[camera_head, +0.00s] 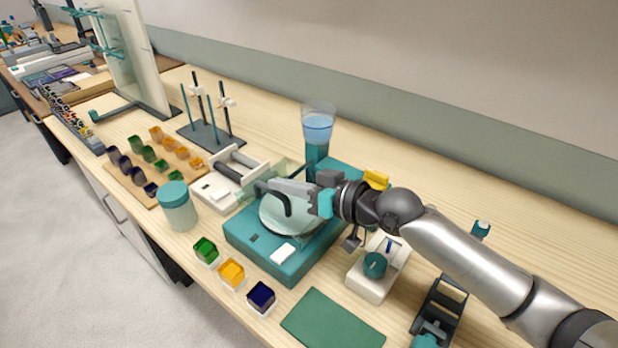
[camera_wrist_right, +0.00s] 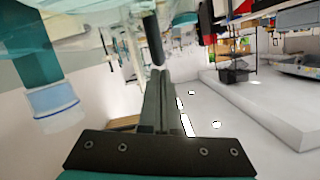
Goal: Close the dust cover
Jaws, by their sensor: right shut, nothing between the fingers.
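The teal machine (camera_head: 292,268) stands mid-bench, with a pale round plate (camera_head: 300,222) on top and a white block at its front. A clear, faintly green panel that looks like the dust cover (camera_head: 283,170) shows behind my right gripper; its edges and angle are hard to make out. My right gripper (camera_head: 264,187) is shut and empty above the plate, pointing left. A dark curved bar (camera_head: 288,204) hangs by its fingers; I cannot tell whether they touch. In the right wrist view, a dark rod (camera_wrist_right: 153,42) lies just beyond the shut fingertips (camera_wrist_right: 160,80). My left gripper is not seen.
A beaker of blue liquid (camera_head: 318,128) stands behind the machine. A lidded jar (camera_head: 177,207) and a white device (camera_head: 222,190) are to its left. Coloured cubes (camera_head: 231,272) and a green mat (camera_head: 332,322) lie in front. A white instrument (camera_head: 376,270) sits under my right arm.

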